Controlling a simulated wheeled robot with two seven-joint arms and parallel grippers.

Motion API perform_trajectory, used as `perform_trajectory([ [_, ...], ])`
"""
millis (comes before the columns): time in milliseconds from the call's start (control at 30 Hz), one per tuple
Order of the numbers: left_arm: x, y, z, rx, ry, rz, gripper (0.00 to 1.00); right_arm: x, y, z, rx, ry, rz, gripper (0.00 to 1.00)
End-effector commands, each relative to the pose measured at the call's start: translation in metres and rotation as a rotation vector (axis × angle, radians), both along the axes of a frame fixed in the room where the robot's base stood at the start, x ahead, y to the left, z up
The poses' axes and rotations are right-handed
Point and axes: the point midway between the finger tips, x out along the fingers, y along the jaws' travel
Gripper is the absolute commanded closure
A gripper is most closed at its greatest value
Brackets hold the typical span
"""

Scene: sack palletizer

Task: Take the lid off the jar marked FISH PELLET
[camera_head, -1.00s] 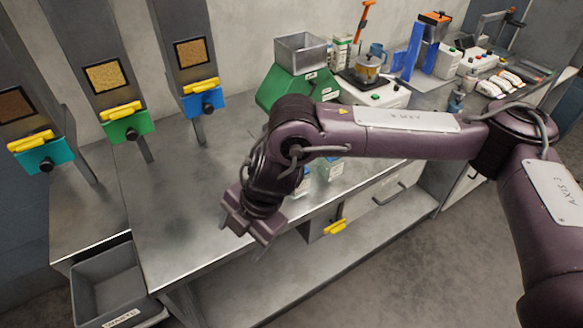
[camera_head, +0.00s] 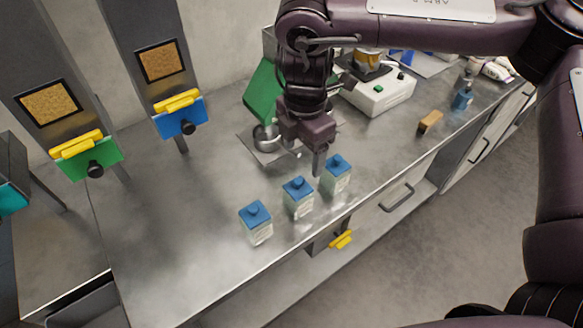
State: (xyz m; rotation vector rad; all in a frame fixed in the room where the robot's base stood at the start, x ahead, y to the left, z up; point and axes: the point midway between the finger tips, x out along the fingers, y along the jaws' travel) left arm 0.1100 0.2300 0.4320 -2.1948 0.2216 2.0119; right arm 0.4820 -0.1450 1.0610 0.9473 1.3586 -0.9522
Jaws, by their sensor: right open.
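Three clear jars with blue knobbed lids stand upright in a slanting row near the bench's front edge: a left jar (camera_head: 256,223), a middle jar (camera_head: 298,198) and a right jar (camera_head: 336,175). All three lids are on. The labels are too small to read, so I cannot tell which is FISH PELLET. My right gripper (camera_head: 310,160) points down behind the row, open and empty, close to the right jar's upper left. Whether it touches that jar is unclear. My left gripper is not in view.
A metal bowl (camera_head: 265,137) sits by the green machine (camera_head: 263,100) behind my gripper. A white device (camera_head: 378,95) and a brush (camera_head: 430,121) are further right. Hoppers with yellow handles (camera_head: 178,100) line the left. The bench left of the jars is clear.

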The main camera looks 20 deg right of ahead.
Motion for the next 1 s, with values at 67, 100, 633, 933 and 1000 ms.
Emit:
perform_trajectory([
  [67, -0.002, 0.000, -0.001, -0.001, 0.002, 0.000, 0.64, -0.001, 0.000, -0.007, 0.000, 0.004, -0.001, 0.28],
  [100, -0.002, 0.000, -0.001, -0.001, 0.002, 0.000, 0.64, -0.001, 0.000, -0.012, 0.000, 0.005, -0.001, 0.28],
  [633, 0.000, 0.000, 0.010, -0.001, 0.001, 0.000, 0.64, -0.005, 0.001, -0.072, -0.002, 0.002, 0.000, 0.28],
  [933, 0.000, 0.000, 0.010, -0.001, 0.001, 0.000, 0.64, -0.004, 0.001, -0.077, -0.001, 0.001, 0.000, 0.31],
  [1000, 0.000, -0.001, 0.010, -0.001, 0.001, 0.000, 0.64, -0.004, 0.001, -0.077, -0.001, 0.001, 0.000, 0.40],
])
